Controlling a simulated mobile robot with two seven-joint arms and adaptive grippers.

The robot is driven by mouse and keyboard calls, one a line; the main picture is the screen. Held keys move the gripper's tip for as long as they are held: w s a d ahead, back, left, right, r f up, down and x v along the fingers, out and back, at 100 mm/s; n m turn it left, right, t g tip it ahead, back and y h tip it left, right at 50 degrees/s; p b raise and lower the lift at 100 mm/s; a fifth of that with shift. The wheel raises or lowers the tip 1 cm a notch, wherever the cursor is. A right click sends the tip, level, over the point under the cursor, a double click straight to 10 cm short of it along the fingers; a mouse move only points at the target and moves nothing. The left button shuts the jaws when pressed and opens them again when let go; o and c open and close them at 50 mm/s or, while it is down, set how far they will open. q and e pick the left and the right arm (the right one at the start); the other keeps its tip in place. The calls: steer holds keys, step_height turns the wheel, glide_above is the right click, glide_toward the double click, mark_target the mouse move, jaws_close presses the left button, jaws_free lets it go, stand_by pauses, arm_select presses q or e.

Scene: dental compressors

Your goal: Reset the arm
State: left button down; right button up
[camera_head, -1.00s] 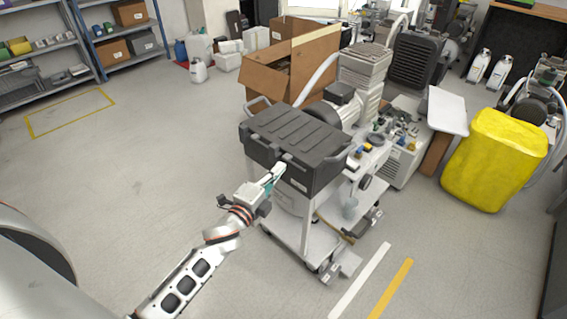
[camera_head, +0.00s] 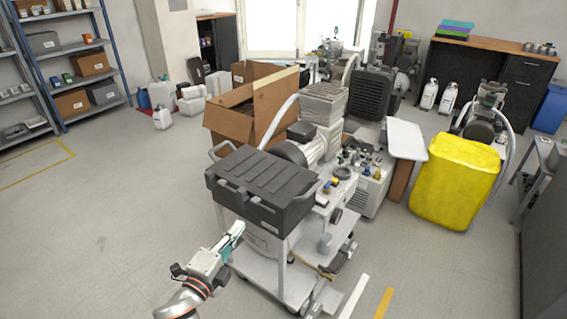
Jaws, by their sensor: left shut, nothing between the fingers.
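My left gripper (camera_head: 232,236) shows at the lower left of the middle in the head view. Its teal fingers are shut with nothing between them. It points up and to the right, just in front of and below the black toolbox (camera_head: 265,180) on the white cart (camera_head: 262,272). I cannot tell if the fingertips touch the cart. Only the wrist end of my left arm (camera_head: 190,295) shows at the bottom edge. My right gripper is not in view.
A grey compressor (camera_head: 322,105) and an open cardboard box (camera_head: 232,118) stand behind the toolbox. A yellow container (camera_head: 453,183) stands to the right. Blue shelves (camera_head: 72,60) line the left. The floor at left (camera_head: 100,210) is clear.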

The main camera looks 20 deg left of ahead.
arm_select(q)
steer(key=s+d+f+n+g+p, duration=0.2)
steer(key=s+f+n, duration=0.5)
steer(key=s, duration=0.5)
steer(key=s+d+f+n+g+p, duration=0.3)
steer(key=s+d+f+n+g, duration=0.2)
steer(key=s+f+n, duration=0.3)
steer(key=s, duration=0.4)
steer(key=shift+g+h+p, duration=0.3)
steer(key=shift+h, duration=0.1)
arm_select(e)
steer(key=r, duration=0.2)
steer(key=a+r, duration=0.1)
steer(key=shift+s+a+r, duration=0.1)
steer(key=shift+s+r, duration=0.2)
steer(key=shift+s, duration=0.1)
arm_select(q)
steer(key=shift+r, duration=0.1)
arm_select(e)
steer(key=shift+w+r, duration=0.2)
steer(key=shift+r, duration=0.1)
